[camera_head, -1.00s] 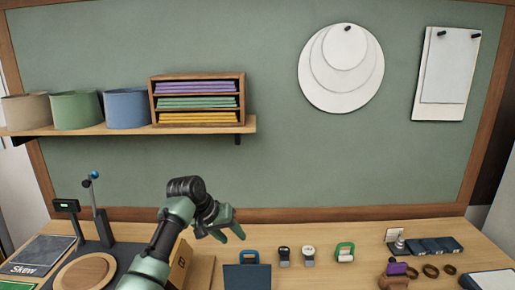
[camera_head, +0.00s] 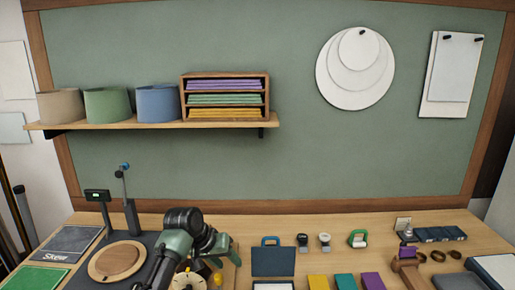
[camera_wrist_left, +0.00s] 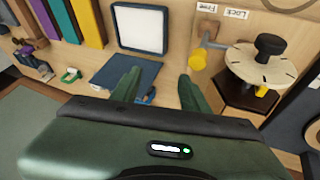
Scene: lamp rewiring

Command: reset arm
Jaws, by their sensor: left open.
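My left arm comes in from the bottom left in the head view. Its gripper (camera_head: 226,250) is over the bench, just left of the dark blue panel (camera_head: 273,262). In the left wrist view the two green fingers (camera_wrist_left: 160,88) are apart, with nothing between them. The blue panel (camera_wrist_left: 128,75) lies beyond them, partly hidden by one finger. A yellow-ended lever (camera_wrist_left: 197,60) and a pale dial with a black knob (camera_wrist_left: 262,64) are to the right of the fingers. The dial (camera_head: 188,282) is partly hidden by my arm in the head view. My right gripper is not in view.
A round wooden board (camera_head: 117,261) and a small display on a stand (camera_head: 98,196) are on the left. Two small stamps (camera_head: 313,242) and a green-handled item (camera_head: 357,239) stand behind the coloured slabs (camera_head: 345,281). A shelf (camera_head: 150,125) holds lampshades and fabric above.

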